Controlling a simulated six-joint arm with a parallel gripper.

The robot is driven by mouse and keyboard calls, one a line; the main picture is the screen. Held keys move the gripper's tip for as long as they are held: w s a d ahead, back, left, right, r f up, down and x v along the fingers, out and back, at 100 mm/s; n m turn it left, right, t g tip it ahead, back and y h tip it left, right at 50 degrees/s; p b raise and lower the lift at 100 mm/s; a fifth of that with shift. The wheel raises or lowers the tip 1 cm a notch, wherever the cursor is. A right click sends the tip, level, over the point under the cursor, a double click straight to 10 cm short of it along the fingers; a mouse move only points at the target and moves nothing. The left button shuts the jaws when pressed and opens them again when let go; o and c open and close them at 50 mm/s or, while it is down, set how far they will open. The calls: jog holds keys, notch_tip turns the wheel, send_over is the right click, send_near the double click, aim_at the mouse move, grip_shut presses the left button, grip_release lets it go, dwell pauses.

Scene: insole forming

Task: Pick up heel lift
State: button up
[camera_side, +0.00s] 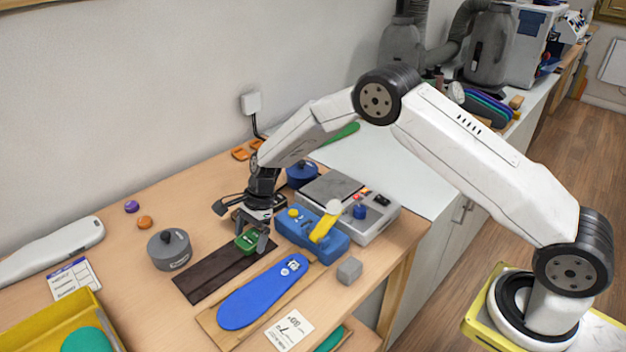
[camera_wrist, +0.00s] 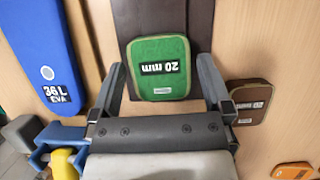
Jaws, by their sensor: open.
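The green heel lift (camera_wrist: 160,52), marked 20 mm, lies on a dark brown strip (camera_wrist: 138,14) in the wrist view. It also shows in the side view (camera_side: 246,241), partly hidden by my gripper. My gripper (camera_wrist: 163,74) is open, with one finger to the left of the green lift and one to its right. A gap shows on both sides, and nothing is held. In the side view my gripper (camera_side: 246,227) is low over the strip, right at the green lift. A brown block (camera_wrist: 247,101) with a label lies just right of the right finger.
A blue insole (camera_side: 262,294) lies on a wooden board beside the strip. A blue device with a yellow lever (camera_side: 325,228) and a grey unit (camera_side: 375,222) stand close on the right. A grey round pot (camera_side: 169,250) stands left. A small grey cube (camera_side: 349,271) sits near the front edge.

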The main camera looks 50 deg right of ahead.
aim_at(245, 242)
jog(key=c, duration=1.1)
jog(key=shift+r, duration=0.15)
jog(key=shift+r, duration=0.45)
notch_tip(245, 242, up, 2)
jog(key=s+d+r, duration=0.1)
jog(key=s+r, duration=0.2)
jog(key=s, duration=0.1)
jog(key=s+r, duration=0.3)
jog(key=s, duration=0.2)
jog(key=s+d+r, duration=0.1)
jog(key=s+r, duration=0.2)
jog(key=s, duration=0.1)
jog(key=shift+s+d+r, duration=0.35)
jog(key=shift+s+r, duration=0.05)
